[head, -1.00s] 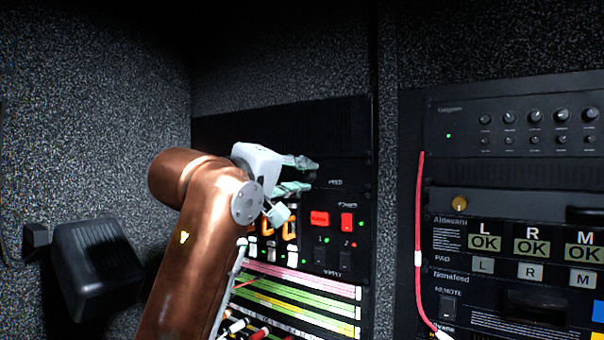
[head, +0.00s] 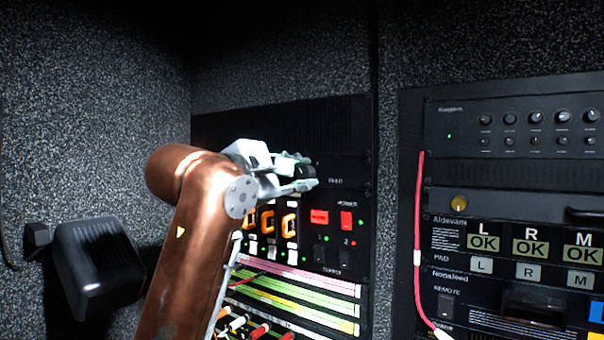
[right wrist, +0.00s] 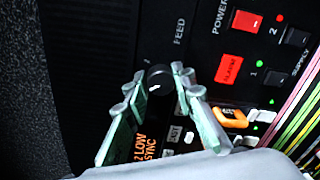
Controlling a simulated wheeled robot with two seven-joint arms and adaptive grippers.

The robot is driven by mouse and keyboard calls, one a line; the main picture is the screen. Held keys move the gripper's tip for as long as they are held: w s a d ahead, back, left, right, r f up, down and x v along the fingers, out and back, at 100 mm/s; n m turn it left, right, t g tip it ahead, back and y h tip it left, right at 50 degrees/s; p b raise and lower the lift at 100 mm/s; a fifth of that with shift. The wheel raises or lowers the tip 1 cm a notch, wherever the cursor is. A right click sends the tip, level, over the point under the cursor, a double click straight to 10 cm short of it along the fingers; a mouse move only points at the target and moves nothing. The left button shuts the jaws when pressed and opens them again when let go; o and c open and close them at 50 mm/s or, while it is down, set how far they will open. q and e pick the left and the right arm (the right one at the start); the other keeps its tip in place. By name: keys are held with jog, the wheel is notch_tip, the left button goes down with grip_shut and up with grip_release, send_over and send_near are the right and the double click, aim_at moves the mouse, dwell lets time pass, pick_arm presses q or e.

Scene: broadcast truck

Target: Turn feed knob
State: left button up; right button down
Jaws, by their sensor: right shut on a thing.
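The feed knob (right wrist: 157,74) is a small round black knob with a white mark, on the black panel near the word FEED in the right wrist view. My right gripper (right wrist: 161,80) is shut on it, with one pale green finger on each side. In the head view the right gripper (head: 305,172) reaches the panel from the left, and the dark knob (head: 289,159) shows partly between its fingers. My left gripper is not in view.
Below and right of the gripper are a red alarm light (head: 319,217), a red power switch (head: 346,220) and orange-framed switches (head: 289,222). Coloured cable rows (head: 300,288) lie lower. A right-hand rack (head: 520,140) has a hanging red cable (head: 419,210).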

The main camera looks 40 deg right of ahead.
jog(key=shift+n, duration=0.5)
jog(key=c, duration=1.6)
grip_release()
jog(key=shift+w+a, duration=0.1)
jog(key=v, duration=1.2)
